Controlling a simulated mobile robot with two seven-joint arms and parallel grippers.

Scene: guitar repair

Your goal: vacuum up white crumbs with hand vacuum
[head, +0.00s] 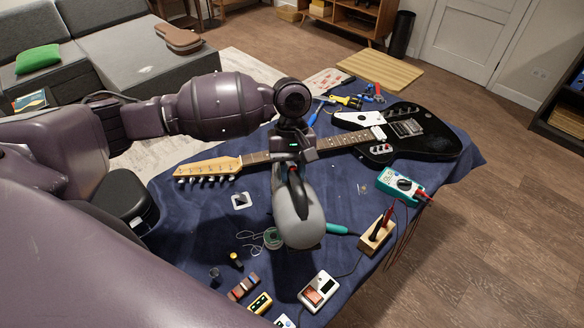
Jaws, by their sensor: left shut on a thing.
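My left gripper (294,168) comes in from the left and is shut on the dark handle of the hand vacuum (298,216). The vacuum has a rounded grey body and is held over the middle of the blue cloth. I cannot tell whether it touches the cloth. The vacuum hides the cloth directly behind it. A few tiny pale specks show on the cloth, but they are too small to tell surely as white crumbs. My right gripper is not in view.
The blue cloth (195,215) covers the table. A black electric guitar (430,140) lies across its far side. A teal multimeter (400,187), a wooden block (376,240) with upright tools and a white-and-red box (318,290) stand to the right and front. Small parts lie at front left.

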